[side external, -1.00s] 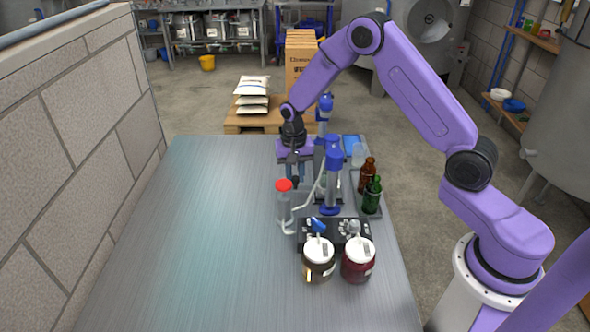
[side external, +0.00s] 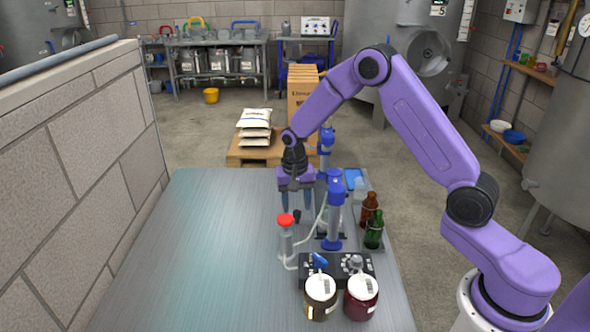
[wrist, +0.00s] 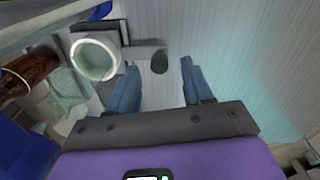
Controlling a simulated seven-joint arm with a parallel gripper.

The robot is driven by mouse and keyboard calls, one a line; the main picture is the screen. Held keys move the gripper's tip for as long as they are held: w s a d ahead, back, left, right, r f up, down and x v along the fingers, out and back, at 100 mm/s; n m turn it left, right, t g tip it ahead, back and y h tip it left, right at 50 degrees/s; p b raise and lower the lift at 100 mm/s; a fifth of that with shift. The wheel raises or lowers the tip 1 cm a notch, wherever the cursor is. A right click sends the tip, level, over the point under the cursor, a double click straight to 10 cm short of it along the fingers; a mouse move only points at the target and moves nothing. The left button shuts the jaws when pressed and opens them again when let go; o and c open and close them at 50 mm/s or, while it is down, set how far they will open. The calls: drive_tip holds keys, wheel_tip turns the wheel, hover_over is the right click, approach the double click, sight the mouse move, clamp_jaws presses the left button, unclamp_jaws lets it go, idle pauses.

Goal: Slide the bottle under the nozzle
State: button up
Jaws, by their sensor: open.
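My gripper (side external: 296,208) is open over the metal table, its two blue fingers pointing down, left of the filling stand (side external: 334,187). The stand has blue fittings above and below a pale cylinder; I cannot make out the nozzle. A small dark rounded piece (side external: 297,216) shows just below the fingers. In the wrist view this dark piece (wrist: 159,62) lies between and ahead of the open fingers (wrist: 160,80), which do not grip it. A pale round rim (wrist: 95,58) is left of them. A brown bottle (side external: 369,211) and a green bottle (side external: 374,232) stand upright on the right.
A red-topped dispenser (side external: 285,238) stands near my gripper, with a pale hose beside it. A black control box (side external: 315,265) and two lidded jars (side external: 320,297) (side external: 361,297) stand nearer the camera. The table's left half (side external: 190,260) is clear, bounded by a block wall (side external: 80,170).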

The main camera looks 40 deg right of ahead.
wheel_tip(320, 180, up, 15)
drive_tip(key=shift+a, duration=0.25)
drive_tip(key=shift+a, duration=0.1)
drive_tip(key=s+a+r+n, duration=0.1)
drive_tip(key=s+a+n, duration=0.35)
drive_tip(key=s, duration=0.35)
drive_tip(key=s+a+r+n, duration=0.1)
drive_tip(key=s+a+n, duration=0.2)
drive_tip(key=s+n, duration=0.3)
drive_tip(key=s+d+f+n, duration=0.1)
drive_tip(key=s+n, duration=0.3)
drive_tip(key=s, duration=0.7)
drive_tip(key=s+d+f+n, duration=0.1)
drive_tip(key=s+n, duration=0.4)
drive_tip(key=s, duration=0.5)
drive_tip(key=shift+s+d+y, duration=0.4)
drive_tip(key=shift+d, duration=0.25)
